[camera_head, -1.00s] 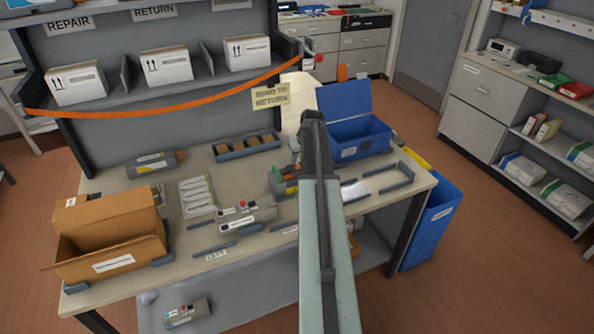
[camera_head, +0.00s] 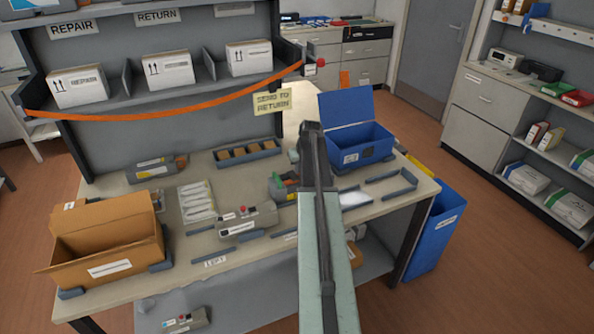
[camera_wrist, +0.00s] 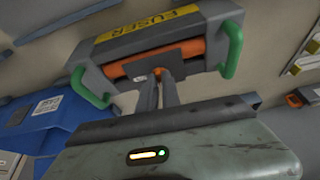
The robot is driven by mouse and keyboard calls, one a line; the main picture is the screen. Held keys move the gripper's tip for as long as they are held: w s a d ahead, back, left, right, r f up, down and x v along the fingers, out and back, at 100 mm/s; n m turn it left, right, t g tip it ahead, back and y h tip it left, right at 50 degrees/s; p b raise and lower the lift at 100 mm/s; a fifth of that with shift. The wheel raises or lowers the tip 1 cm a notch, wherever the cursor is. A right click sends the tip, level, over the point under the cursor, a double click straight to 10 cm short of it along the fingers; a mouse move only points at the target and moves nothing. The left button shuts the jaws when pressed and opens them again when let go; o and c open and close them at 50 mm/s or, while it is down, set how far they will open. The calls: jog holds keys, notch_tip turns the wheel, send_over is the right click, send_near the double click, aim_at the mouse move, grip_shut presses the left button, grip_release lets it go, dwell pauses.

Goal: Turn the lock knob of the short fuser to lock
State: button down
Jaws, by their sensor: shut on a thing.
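The fuser (camera_wrist: 160,52) fills the top of the wrist view. It is a grey unit with a yellow FUSER label, an orange roller and a green handle at each end. Its small orange lock knob (camera_wrist: 161,74) sits on a dark plate in the middle of the near side. My gripper (camera_wrist: 160,82) is shut on the knob, and its fingertips cover most of it. The knob's exact angle cannot be told. In the head view the fuser (camera_head: 283,187) stands on the bench, partly hidden by my arm, which also hides my gripper there.
A grey unit with a red knob (camera_head: 246,222) lies left of the fuser. An open cardboard box (camera_head: 108,255) stands at the bench's left, and an open blue bin (camera_head: 357,152) stands behind right. Low grey rails (camera_head: 393,184) edge bench spots. Another unit (camera_head: 186,320) lies below.

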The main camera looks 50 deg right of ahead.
jog(key=m, duration=0.2)
jog(key=m+g+h, duration=0.1)
jog(key=m, duration=0.1)
jog(key=shift+w+a+m+h, duration=0.1)
jog(key=shift+m+h, duration=0.2)
jog(key=m+g, duration=0.1)
jog(key=m, duration=0.1)
jog(key=m+h, duration=0.1)
jog(key=m, duration=0.1)
jog(key=shift+w+g, duration=0.2)
jog(key=shift+g, duration=0.2)
jog(key=m, duration=0.1)
jog(key=m+g, duration=0.1)
jog(key=m, duration=0.3)
jog(key=shift+w+a+g, duration=0.1)
jog(key=shift+w+g, duration=0.15)
jog(key=shift+g, duration=0.05)
jog(key=shift+m+g, duration=0.8)
jog(key=shift+m, duration=1.1)
jog(key=shift+f, duration=0.1)
jog(key=c, duration=1.5)
grip_release()
jog(key=shift+c, duration=0.2)
jog(key=shift+o, duration=0.8)
jog(key=shift+w+f, duration=0.15)
